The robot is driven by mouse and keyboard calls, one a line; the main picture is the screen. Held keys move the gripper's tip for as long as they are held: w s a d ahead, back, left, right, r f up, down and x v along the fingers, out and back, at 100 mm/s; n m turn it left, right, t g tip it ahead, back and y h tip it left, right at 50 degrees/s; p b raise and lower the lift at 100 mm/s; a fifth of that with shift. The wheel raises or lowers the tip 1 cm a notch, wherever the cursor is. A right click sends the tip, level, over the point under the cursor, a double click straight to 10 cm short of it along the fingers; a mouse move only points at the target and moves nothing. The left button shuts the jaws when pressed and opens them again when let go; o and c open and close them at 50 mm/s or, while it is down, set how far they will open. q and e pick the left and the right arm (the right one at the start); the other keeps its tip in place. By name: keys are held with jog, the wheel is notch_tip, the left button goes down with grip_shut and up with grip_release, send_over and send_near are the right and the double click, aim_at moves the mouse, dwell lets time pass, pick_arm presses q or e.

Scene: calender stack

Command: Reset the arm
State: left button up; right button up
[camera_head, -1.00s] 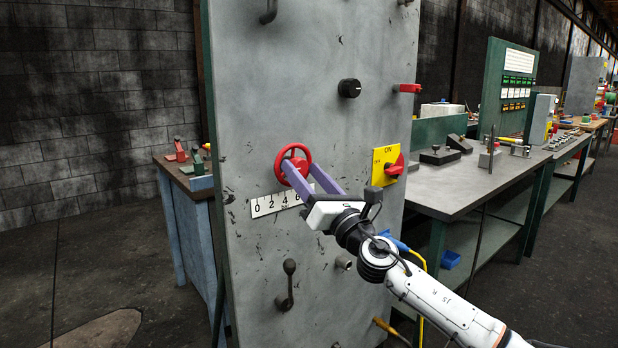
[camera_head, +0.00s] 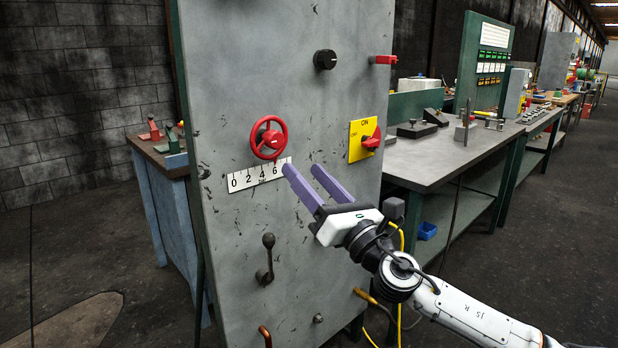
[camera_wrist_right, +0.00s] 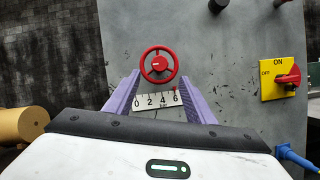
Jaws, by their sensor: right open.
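My right gripper (camera_head: 302,178) has purple fingers and is open and empty. In the head view it is in front of the grey panel (camera_head: 235,110), below and to the right of the red handwheel (camera_head: 268,137), apart from it. In the right wrist view the fingers of my right gripper (camera_wrist_right: 165,92) spread to either side of the scale, and the red handwheel (camera_wrist_right: 159,64) shows just beyond their tips. The white scale plate (camera_head: 255,175), marked 0, 2, 4, 6, is below the wheel. My left gripper is not in view.
The panel carries a black knob (camera_head: 325,59), a red handle (camera_head: 384,59), a yellow ON/OFF plate (camera_head: 355,150) with a red switch (camera_head: 371,142), and a dark lever (camera_head: 266,260). A workbench (camera_head: 440,160) stands to the right. The floor at right is open.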

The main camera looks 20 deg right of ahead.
jog(key=s+a+f+m+g+h+p, duration=0.15)
jog(key=s+f+m, duration=0.35)
jog(key=f, duration=0.5)
jog(key=s+a+f+m+g+h, duration=0.1)
jog(key=s+a+f+m+g, duration=0.15)
jog(key=f+m, duration=0.55)
jog(key=s+a+f+m+g+h+p, duration=0.1)
jog(key=s+f+m+g, duration=0.4)
jog(key=f, duration=0.6)
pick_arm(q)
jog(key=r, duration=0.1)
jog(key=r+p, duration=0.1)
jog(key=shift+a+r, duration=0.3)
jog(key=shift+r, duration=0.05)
pick_arm(e)
jog(key=s+a+f+m+g, duration=0.1)
jog(key=s+f+m+g, duration=0.1)
jog(key=s+f+m, duration=0.5)
jog(key=s+a+f+m+g, duration=0.2)
jog(key=s+f+m, duration=0.6)
jog(key=s, duration=0.7)
jog(key=shift+f+y, duration=0.35)
jog(key=shift+f, duration=0.15)
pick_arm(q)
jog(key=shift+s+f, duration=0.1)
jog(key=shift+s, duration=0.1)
pick_arm(e)
jog(key=shift+w, duration=0.1)
